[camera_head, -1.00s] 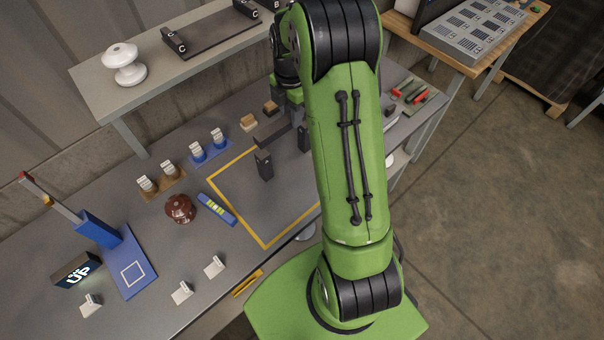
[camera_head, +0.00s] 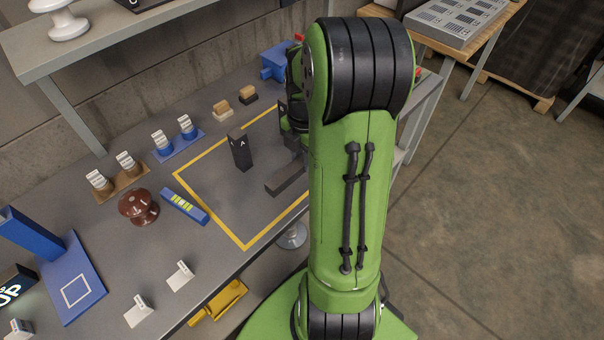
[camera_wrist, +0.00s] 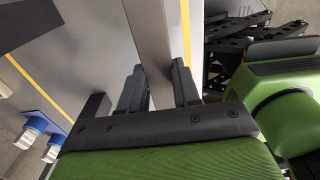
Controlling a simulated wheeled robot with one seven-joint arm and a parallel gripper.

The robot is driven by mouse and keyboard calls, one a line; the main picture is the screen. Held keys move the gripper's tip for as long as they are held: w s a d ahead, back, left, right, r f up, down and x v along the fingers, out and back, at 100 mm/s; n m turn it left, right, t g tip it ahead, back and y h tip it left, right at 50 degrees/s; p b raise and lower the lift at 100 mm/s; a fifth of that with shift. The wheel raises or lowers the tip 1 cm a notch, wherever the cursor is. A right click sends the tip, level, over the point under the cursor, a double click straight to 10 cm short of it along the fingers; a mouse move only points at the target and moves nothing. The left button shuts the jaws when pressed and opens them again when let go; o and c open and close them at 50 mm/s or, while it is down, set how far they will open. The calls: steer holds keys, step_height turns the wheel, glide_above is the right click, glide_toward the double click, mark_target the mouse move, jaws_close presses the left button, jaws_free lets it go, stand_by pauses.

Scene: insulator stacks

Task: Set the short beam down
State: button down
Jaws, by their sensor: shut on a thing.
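The short beam is a dark grey bar (camera_head: 287,178) over the front right part of the yellow-outlined area in the head view. It also runs up the wrist view as a grey bar (camera_wrist: 150,38). My gripper (camera_wrist: 160,85) is shut on it, one dark finger on each side. In the head view my arm hides the fingers and the beam's right end. I cannot tell whether the beam touches the table. A dark upright post marked A (camera_head: 240,153) stands left of the beam, apart from it. Another dark post (camera_head: 282,110) is partly hidden beside my wrist.
The yellow outline (camera_head: 210,210) bounds mostly bare grey table. A blue level (camera_head: 184,206) and a brown insulator (camera_head: 138,207) lie left of it. A shelf (camera_head: 100,50) overhangs the back.

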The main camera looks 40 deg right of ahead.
step_height(320, 180, down, 4)
steer(key=shift+f+b, duration=0.15)
steer(key=shift+b, duration=0.45)
steer(key=c, duration=1.3)
jaws_free()
steer(key=shift+f, duration=0.1)
steer(key=o, duration=0.5)
